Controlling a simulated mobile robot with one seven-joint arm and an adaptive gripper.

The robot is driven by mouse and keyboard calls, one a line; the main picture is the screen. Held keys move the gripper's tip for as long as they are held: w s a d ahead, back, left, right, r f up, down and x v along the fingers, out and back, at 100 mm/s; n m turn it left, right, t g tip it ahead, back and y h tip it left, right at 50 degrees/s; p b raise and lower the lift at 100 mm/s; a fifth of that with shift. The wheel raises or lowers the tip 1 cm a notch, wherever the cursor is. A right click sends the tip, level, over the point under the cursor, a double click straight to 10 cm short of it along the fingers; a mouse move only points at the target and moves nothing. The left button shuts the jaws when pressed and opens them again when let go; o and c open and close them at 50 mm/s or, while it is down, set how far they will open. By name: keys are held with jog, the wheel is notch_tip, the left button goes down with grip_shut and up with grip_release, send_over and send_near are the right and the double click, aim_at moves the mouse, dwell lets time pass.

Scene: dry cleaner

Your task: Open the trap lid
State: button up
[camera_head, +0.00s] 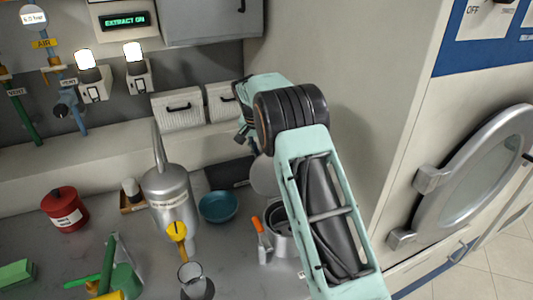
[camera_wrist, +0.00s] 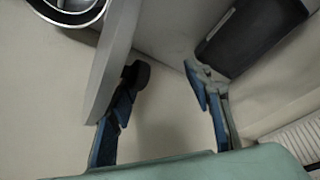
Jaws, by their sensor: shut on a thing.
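The trap lid, a round grey disc (camera_head: 265,176), stands tilted up at the back of a metal trap pot (camera_head: 282,246). In the wrist view the lid (camera_wrist: 112,62) shows nearly edge-on, with the pot's round rim (camera_wrist: 80,18) at the upper left. My gripper (camera_wrist: 165,80) is at the lid, its left finger beside the lid's face at a small dark part that may be a knob. The fingers look apart in this view, and the exact contact is unclear. In the head view my gripper (camera_head: 245,138) is partly hidden by my wrist.
A dark flat box (camera_head: 229,171) lies behind the pot. An orange-handled tool (camera_head: 260,238), a blue bowl (camera_head: 218,206) and a steel canister (camera_head: 170,197) stand to the left. The machine's side wall rises close on the right.

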jog(key=shift+s+a+f, duration=0.25)
jog(key=shift+a+f, duration=0.15)
jog(key=v, duration=1.2)
jog(key=shift+w+d+r, duration=0.25)
jog(key=shift+d+r, duration=0.05)
jog(key=shift+r, duration=0.05)
